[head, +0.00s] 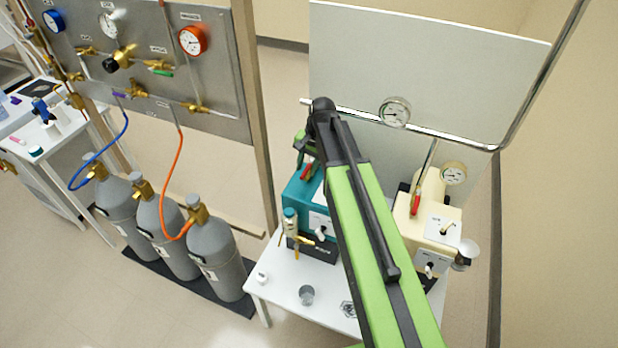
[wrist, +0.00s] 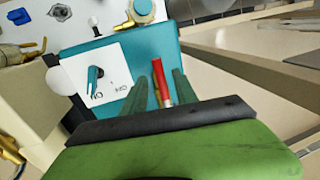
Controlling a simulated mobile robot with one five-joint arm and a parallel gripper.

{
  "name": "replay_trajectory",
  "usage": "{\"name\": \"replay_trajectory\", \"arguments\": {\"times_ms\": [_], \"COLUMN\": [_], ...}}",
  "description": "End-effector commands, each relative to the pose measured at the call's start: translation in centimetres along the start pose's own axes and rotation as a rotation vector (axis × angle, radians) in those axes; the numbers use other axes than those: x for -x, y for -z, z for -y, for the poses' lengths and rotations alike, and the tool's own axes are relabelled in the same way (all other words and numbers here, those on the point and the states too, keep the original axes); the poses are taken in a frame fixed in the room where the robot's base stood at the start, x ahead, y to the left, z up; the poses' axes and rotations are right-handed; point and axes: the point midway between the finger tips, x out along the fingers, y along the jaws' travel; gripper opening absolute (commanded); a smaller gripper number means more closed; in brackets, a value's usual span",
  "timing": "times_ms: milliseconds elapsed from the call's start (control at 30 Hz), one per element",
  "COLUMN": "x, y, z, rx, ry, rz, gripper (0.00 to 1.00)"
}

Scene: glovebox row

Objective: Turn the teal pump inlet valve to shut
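The teal pump (head: 303,192) stands on the white table, partly hidden by my arm. Its inlet valve has a red handle (head: 307,170), which shows near my gripper (head: 305,145) in the head view. In the wrist view the red handle (wrist: 161,82) stands between the two green fingers of my gripper (wrist: 162,84), over the teal pump body (wrist: 190,55). The fingers are apart, one on each side of the handle, and a gap seems to show beside it.
A cream pump (head: 428,215) with its own red-handled valve (head: 416,204) stands at the right. A switch plate with a teal lever (wrist: 93,75) is left of the fingers. A brass fitting (head: 292,235) and a small cup (head: 307,294) are in front. Grey cylinders (head: 215,255) stand left.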

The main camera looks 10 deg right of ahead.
Motion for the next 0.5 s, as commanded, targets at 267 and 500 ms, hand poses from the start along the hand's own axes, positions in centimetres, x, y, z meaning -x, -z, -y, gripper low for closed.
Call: {"name": "replay_trajectory", "arguments": {"times_ms": [267,500], "x": [-0.45,-0.45], "y": [-0.01,-0.01], "z": [0.04,0.03], "rx": [0.000,0.000], "ry": [0.000,0.000], "rz": [0.000,0.000], "gripper": [0.35,0.07]}}
